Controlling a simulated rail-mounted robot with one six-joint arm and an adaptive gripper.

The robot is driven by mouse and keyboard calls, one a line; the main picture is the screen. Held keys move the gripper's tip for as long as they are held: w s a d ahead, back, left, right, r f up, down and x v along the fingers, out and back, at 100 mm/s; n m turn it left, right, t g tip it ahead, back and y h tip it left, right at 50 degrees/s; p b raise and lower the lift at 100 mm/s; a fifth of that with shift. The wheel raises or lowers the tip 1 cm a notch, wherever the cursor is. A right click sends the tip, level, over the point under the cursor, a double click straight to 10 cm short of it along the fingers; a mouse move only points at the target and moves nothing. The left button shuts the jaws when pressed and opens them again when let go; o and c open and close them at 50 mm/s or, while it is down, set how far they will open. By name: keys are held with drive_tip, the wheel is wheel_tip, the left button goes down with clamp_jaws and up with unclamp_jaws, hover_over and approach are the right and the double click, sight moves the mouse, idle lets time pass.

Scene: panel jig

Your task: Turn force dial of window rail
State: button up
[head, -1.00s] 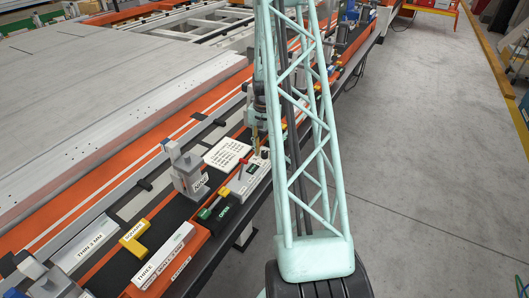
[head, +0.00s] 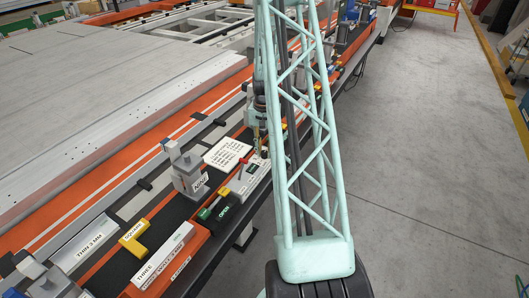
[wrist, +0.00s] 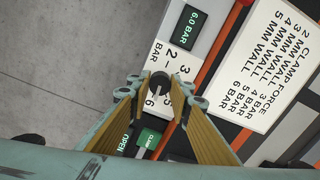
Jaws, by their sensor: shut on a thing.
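In the head view my gripper (head: 259,140) stands at the white control box (head: 254,178) on the rail, and the lattice column hides part of the arm.
A white clamp force card (wrist: 264,68) lists wall thicknesses and bar values. Yellow SQUARE (head: 133,238) and white THREE (head: 163,255) blocks lie nearer. Clear floor (head: 420,170) lies right.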

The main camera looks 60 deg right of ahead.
drive_tip(key=n, duration=0.4)
drive_tip(key=shift+b, duration=0.4)
drive_tip(key=shift+n, duration=1.7)
drive_tip(key=o, duration=0.9)
drive_tip(key=shift+r, duration=0.1)
drive_tip(key=shift+r, duration=5.9)
